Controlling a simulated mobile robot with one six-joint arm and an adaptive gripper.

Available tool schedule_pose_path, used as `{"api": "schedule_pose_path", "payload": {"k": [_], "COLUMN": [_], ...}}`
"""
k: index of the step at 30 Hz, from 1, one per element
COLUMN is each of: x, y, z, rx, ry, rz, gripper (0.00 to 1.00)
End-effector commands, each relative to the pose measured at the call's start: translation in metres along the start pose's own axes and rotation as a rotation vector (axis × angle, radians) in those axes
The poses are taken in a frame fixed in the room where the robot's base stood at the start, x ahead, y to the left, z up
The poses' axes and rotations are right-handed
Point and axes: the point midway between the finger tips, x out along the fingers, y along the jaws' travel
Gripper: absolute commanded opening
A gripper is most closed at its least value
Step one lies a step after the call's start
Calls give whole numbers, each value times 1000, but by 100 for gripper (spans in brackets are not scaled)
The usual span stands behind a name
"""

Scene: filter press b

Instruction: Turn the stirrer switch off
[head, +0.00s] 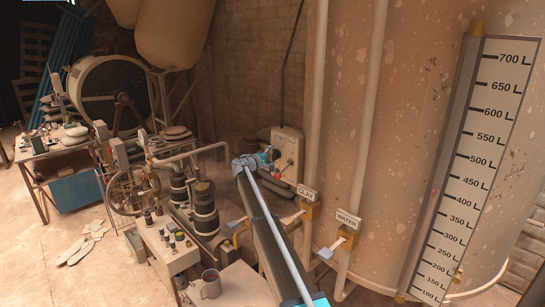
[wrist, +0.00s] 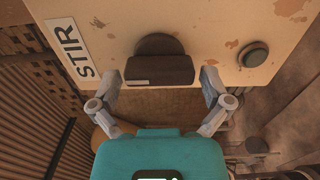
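The stirrer switch is a dark knob (wrist: 160,62) on a worn cream box (wrist: 215,25) marked STIR, at the top of the wrist view. Its thick grip bar lies crosswise in that view, with a thin pale mark near its left end. My gripper (wrist: 160,77) is open, one finger at each end of the bar; I cannot tell whether either touches it. In the head view the switch box (head: 290,143) hangs by the brick wall, and my gripper (head: 270,156) is at its front, partly covering it. The knob is hard to make out there.
A round dark green button (wrist: 253,54) sits right of the knob in the wrist view. In the head view, the big tank (head: 420,130), pipes and the CLAY (head: 307,192) and WATER (head: 347,219) valves stand right of my arm. Rollers and a bench crowd the left.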

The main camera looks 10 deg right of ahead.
Motion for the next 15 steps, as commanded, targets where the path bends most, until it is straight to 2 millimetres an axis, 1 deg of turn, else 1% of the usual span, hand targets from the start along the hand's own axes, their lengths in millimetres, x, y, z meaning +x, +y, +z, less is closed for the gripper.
{"api": "schedule_pose_path", "payload": {"k": [10,15], "x": [-2,-11], "y": [0,0], "z": [0,1], "rx": [1,2], "ry": [-1,0], "rz": [-1,-1], "gripper": [100,100]}}
